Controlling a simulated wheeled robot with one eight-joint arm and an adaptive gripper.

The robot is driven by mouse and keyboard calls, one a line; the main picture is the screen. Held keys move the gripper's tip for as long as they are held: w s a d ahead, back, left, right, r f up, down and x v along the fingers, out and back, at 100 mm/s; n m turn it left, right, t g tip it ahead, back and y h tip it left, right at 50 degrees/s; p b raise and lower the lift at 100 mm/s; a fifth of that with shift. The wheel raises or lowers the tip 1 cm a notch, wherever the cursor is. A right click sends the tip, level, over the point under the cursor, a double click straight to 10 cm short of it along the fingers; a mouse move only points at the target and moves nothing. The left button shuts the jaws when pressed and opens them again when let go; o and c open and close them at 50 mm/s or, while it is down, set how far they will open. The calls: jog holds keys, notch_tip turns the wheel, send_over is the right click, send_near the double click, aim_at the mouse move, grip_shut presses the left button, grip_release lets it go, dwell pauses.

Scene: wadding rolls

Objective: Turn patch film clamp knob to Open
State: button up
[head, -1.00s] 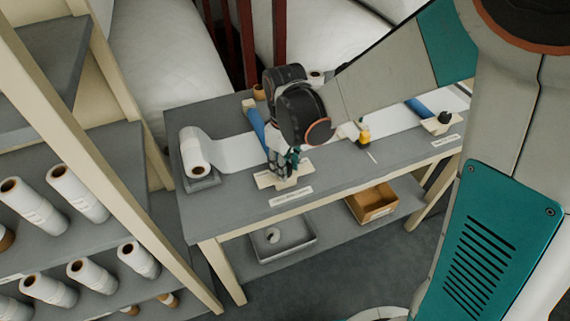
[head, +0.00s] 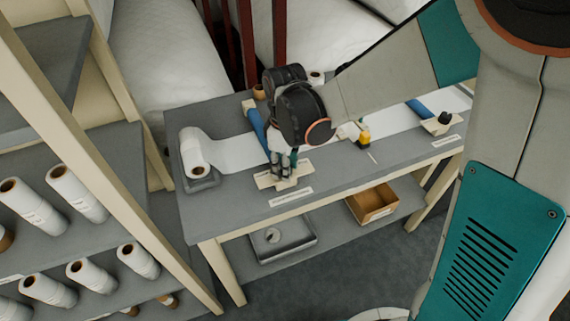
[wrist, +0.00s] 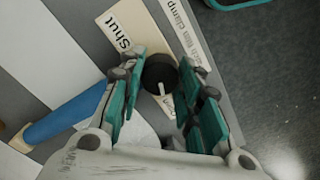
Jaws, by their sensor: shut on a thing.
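The patch film clamp knob (wrist: 159,72) is a black round knob with a pale pointer mark, on a cream plate (wrist: 122,28) at the table edge. The word "Shut" is printed on the plate, and a label ending in "film clamp" (wrist: 178,30) lies beside it. My gripper (wrist: 158,78) has its teal-backed fingers on both sides of the knob and is shut on it. The pointer mark points down toward my palm in the wrist view, away from "Shut".
A blue bar (head: 257,124) lies behind the plate over white sheet from a roll (head: 193,152). A shelf of rolls (head: 76,193) is at left.

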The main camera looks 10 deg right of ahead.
jog(key=o, duration=1.1)
